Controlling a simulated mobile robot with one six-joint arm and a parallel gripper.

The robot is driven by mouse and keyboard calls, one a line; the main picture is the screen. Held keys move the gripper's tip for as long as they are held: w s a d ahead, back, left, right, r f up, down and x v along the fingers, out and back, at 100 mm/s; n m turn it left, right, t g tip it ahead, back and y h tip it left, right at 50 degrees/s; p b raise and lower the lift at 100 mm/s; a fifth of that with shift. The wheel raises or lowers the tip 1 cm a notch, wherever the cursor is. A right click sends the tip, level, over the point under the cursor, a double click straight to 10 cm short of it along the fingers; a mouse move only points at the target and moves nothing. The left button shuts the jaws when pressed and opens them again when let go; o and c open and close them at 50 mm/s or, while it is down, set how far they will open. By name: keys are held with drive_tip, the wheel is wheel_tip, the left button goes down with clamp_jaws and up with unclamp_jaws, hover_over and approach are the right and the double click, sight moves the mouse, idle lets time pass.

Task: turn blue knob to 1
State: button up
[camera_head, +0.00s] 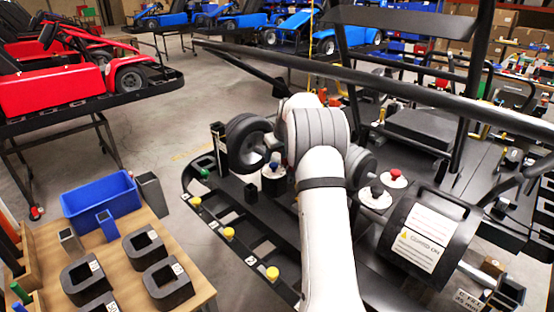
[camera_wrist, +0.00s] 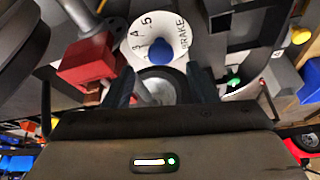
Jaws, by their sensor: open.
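In the wrist view, the blue knob (camera_wrist: 160,50) sits on a round white dial (camera_wrist: 142,33) marked with numbers and the word BRAKE. Its pointer is too small to read. My gripper (camera_wrist: 162,88) is open, its two dark fingers apart on the near side of the knob, with nothing between them that I can see gripped. In the head view my white arm hides the gripper. A dark knob on a white dial (camera_head: 272,171) shows left of the arm, and another dark-blue knob (camera_head: 376,191) shows right of it. I cannot tell for sure which is the BRAKE one.
A red block (camera_wrist: 88,62) lies close left of the fingers in the wrist view. A green knob (camera_wrist: 233,80) is to the right. In the head view, a red knob (camera_head: 395,172), a wheel (camera_head: 247,142) and a black bar (camera_head: 400,88) crowd the kart.

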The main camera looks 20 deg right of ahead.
sight(274, 163)
drive_tip(key=shift+p+x, duration=0.3)
drive_tip(key=shift+x, duration=1.6)
drive_tip(key=c, duration=0.9)
drive_tip(key=shift+d, duration=0.15)
drive_tip(key=shift+c, duration=0.3)
